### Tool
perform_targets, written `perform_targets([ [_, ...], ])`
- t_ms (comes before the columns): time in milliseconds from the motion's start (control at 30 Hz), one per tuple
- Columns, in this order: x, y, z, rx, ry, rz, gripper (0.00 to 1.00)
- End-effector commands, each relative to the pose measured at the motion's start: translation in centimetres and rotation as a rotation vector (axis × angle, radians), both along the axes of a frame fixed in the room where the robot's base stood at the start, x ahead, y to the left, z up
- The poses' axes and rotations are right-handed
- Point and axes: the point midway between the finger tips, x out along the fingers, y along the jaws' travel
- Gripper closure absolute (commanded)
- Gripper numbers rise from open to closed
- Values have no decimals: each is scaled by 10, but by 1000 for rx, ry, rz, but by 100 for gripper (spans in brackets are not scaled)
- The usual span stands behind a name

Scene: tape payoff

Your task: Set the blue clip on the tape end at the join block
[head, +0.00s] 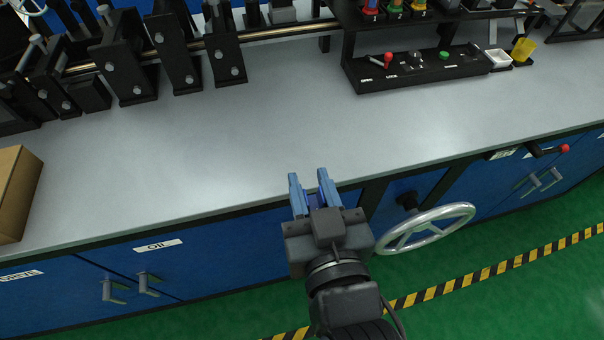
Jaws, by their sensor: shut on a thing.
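My gripper (311,188) is at the front edge of the grey bench, with its two light-blue fingers pointing away from me. It is shut on a small darker blue piece, the blue clip (313,201), which shows only in part between the fingers. The rest of the clip is hidden by the fingers and the gripper body. I cannot make out the tape end, and I cannot tell which part is the join block.
Black brackets (180,55) on a metal rod stand at the back left of the bench (230,140). A control box (420,68) with a red-knobbed lever is at the back right. A cardboard box (14,190) sits at left. A handwheel (428,228) projects from the cabinet front. The bench middle is clear.

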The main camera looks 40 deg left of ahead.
Motion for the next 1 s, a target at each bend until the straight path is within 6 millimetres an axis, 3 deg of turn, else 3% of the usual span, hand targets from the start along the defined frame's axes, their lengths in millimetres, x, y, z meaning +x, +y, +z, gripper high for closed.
perform_targets([
  [100,-16,10,17,-2,-2,35,98],
  [233,-17,18,18,-5,-1,47,98],
  [700,55,73,-35,-6,0,47,98],
  [1000,71,85,-54,-5,0,46,98],
])
